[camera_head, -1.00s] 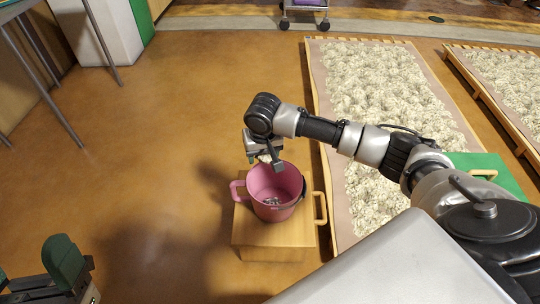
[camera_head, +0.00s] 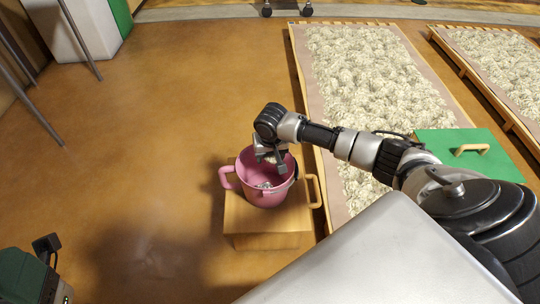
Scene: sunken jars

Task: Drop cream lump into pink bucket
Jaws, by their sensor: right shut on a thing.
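The pink bucket (camera_head: 258,194) stands upright on a wooden box, its handle to the left. Small pale bits (camera_head: 264,185) show at the bottom inside it; I cannot tell what they are. My right gripper (camera_head: 271,160) points down over the bucket's far inner side. It is shut on a small pale piece, apparently the cream lump (camera_head: 269,158), mostly hidden by the fingers.
The wooden box (camera_head: 265,240) has a side handle. Right of it are long trays (camera_head: 375,75) filled with cream lumps. A green lid or board with a handle (camera_head: 440,142) lies at the right. The brown floor to the left is clear.

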